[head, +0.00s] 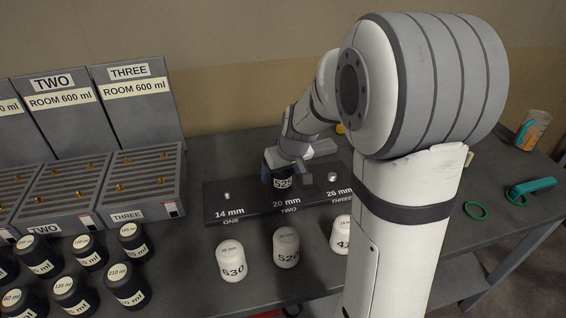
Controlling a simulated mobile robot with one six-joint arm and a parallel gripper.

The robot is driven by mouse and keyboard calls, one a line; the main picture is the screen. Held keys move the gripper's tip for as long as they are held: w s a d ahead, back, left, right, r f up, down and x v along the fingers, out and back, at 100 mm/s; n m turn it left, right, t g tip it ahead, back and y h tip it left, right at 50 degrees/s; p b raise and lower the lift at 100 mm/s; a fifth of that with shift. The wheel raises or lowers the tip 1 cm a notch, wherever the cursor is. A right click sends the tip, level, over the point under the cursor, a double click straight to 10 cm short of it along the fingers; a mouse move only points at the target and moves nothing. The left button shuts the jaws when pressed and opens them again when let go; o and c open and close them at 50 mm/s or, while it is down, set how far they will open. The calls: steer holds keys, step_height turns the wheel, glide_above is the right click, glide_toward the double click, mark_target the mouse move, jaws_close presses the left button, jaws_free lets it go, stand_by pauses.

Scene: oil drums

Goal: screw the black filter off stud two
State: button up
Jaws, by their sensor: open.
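The black filter (282,182), with a white label reading about 525, stands upright at stud two, the 20 mm place on the dark stud plate (250,212). My gripper (283,160) is at the top of the black filter and is open. Its fingers partly hide the filter's top, and I cannot tell whether they touch it. Stud two itself is hidden under the filter. Stud one (227,196) and stud three (332,178) are bare on either side.
Several black bottles (126,284) and grated trays (146,183) are at left. Green rings (475,210), a teal tool (533,186) and a can (533,130) lie right. My arm hides part of the bench.

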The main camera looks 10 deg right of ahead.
steer(key=shift+x, duration=0.9)
steer(key=shift+c, duration=0.2)
steer(key=c, duration=1.2)
steer(key=shift+f+b, duration=0.3)
steer(key=shift+b, duration=0.55)
steer(key=n+y+b, duration=0.1)
steer(key=n+b, duration=0.2)
steer(key=b, duration=0.1)
steer(key=shift+f+b, duration=0.1)
steer(key=shift+b, duration=0.25)
steer(key=shift+a+n+g+y+b, duration=0.1)
steer(key=shift+n+g+y+b, duration=0.35)
steer(key=shift+n+b, duration=0.6)
steer(key=shift+s+r+n, duration=0.1)
steer(key=shift+r+n, duration=0.35)
steer(key=shift+n, duration=0.1)
